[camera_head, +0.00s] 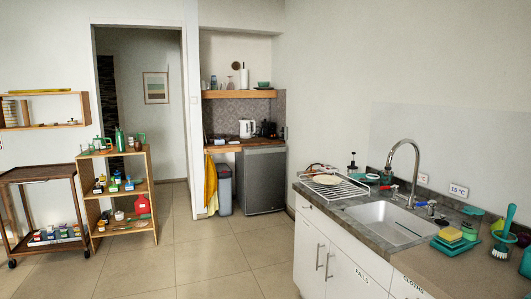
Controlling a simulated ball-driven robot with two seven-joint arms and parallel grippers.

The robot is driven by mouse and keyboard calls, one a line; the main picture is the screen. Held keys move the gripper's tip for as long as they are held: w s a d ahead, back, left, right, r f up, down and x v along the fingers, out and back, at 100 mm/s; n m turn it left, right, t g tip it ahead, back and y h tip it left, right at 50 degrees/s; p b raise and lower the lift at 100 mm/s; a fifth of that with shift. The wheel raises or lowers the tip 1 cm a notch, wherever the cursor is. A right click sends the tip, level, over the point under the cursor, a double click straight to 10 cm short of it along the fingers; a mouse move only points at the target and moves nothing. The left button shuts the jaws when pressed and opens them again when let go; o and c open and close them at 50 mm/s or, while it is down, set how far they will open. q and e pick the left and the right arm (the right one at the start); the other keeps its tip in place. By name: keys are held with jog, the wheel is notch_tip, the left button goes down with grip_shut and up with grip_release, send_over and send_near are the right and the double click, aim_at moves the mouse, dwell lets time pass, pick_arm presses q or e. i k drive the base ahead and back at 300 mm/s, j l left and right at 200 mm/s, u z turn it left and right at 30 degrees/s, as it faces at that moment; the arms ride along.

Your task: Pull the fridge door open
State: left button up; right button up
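A small grey fridge (264,182) stands in the nook at the back of the room, under a wooden counter. Its door looks shut, and its handle is too small to make out. A grey bin with a blue rim (224,188) stands just left of it. Neither of my grippers is in the picture.
A sink counter with white cabinets (328,252) fills the right foreground. A wooden shelf unit (155,228) and a dark trolley (40,172) stand at the left. A yellow cloth (211,184) hangs left of the bin. The tiled floor (215,255) between is clear.

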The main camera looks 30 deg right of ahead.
aim_at(264, 168)
jog(key=i+l+z, duration=0.25)
jog(key=i, duration=0.4)
jog(key=i+j+z, duration=0.1)
jog(key=i+z, duration=0.15)
jog(key=i, duration=2.4)
jog(key=i+z, duration=0.15)
jog(key=i, duration=0.35)
jog(key=i+z, duration=0.2)
jog(key=i, duration=0.3)
jog(key=i+z, duration=0.15)
jog(key=i, duration=0.35)
jog(key=i+j+z, duration=0.2)
jog(key=i, duration=0.25)
jog(key=i+j+z, duration=0.15)
jog(key=i, duration=0.35)
